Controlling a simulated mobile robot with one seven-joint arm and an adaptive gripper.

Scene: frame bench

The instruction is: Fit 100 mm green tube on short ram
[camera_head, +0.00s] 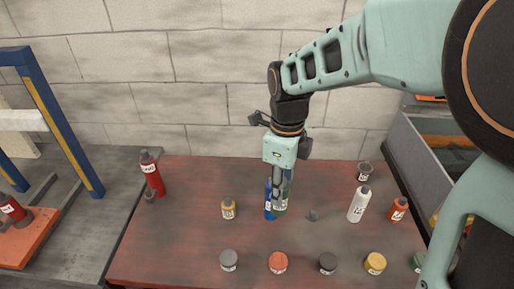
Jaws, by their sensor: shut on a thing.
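Another red ram (12,208) lies at the far left on an orange plate. Which is the short one, I cannot read.
A small yellow piece (228,209) stands left of the gripper. Grey, orange and yellow caps (278,263) line the front. A white tube (359,204) and a red-orange piece (397,209) stand right. A blue frame (60,120) rises at left; a grey bin (415,150) is at right.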

